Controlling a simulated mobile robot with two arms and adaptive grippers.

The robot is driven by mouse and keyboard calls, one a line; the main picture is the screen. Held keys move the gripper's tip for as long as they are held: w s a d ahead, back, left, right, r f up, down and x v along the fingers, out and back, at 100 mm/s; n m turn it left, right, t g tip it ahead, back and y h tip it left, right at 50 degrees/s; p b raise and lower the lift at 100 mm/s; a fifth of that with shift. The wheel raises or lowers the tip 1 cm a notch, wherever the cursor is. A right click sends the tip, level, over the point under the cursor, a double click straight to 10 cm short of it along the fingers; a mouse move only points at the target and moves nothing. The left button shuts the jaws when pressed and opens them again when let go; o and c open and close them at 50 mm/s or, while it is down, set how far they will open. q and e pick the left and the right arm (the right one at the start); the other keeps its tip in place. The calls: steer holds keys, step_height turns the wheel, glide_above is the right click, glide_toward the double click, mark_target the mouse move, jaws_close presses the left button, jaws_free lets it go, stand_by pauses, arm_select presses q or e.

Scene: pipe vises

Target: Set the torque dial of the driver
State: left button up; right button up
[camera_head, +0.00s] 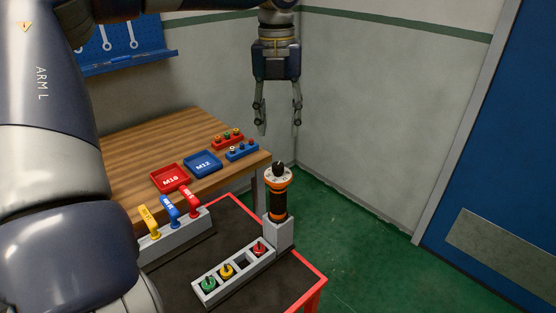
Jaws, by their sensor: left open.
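The driver (278,201) stands upright in a grey holder (279,234) at the right of the dark-topped table. It has a black and orange body. Its white torque dial (278,173) with a dark knob on top faces up; the markings are too small to read. My left gripper (279,132) hangs above and behind the driver, pointing down. Its fingers are apart with nothing between them, and it does not touch the driver. My right gripper is not in view.
A grey rack (215,287) holds green, yellow and red knobbed pieces, with one empty slot. Yellow, blue and red handles stand in another grey block (182,242). A wooden bench (140,161) carries a red M10 tray (169,178) and blue M12 tray (203,164). Floor at right is clear.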

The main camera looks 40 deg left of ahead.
mark_target(277, 165)
arm_select(q)
step_height(277, 165, down, 10)
steer(key=shift+s+a+f+p, duration=0.15)
steer(key=shift+f+p, duration=0.1)
steer(key=shift+p, duration=0.65)
jaws_close()
